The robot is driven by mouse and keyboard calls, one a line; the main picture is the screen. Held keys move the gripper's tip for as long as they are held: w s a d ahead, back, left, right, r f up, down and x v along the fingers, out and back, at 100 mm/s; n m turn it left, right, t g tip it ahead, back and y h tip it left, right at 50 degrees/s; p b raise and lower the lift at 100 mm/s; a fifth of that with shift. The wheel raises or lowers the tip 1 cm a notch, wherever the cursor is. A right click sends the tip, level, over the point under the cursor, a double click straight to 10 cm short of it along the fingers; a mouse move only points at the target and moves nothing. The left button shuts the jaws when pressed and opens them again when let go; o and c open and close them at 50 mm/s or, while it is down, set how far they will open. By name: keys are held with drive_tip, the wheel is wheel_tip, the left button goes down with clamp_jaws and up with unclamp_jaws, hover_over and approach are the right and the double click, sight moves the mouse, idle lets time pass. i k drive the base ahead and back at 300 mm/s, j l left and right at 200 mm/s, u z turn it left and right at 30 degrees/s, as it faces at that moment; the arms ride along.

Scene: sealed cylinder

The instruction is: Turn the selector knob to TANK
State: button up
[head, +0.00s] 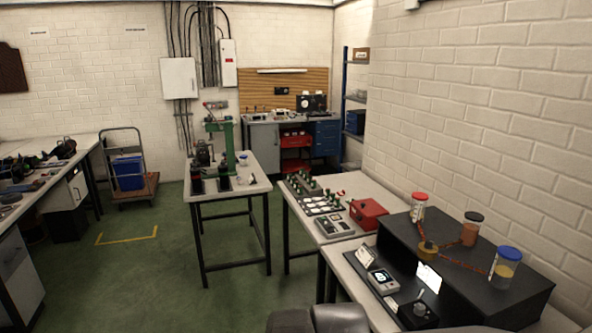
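A small black box with a round dark knob (419,309) sits at the front of the near right bench. A small light grey piece stands up at the knob's back; I cannot read any labels or tell which setting it points to. Behind it, a long black block (470,262) carries a red-capped jar (418,208), a dark-capped jar (471,229) and a blue-capped jar (506,268). Orange lines link these to a brass-coloured fitting (428,248). My gripper is not in view; dark rounded parts at the bottom edge look like my arm.
A grey device with a lit screen (383,281) and a white card (429,277) stand near the knob. A red box (368,213) is on the bench behind. A brick wall closes the right side. Green floor (150,280) is open to the left.

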sight(428, 244)
drive_tip(key=i+l, duration=0.25)
drive_tip(key=i, duration=0.2)
drive_tip(key=i+l, duration=0.25)
drive_tip(key=i, duration=0.2)
drive_tip(key=u, duration=0.05)
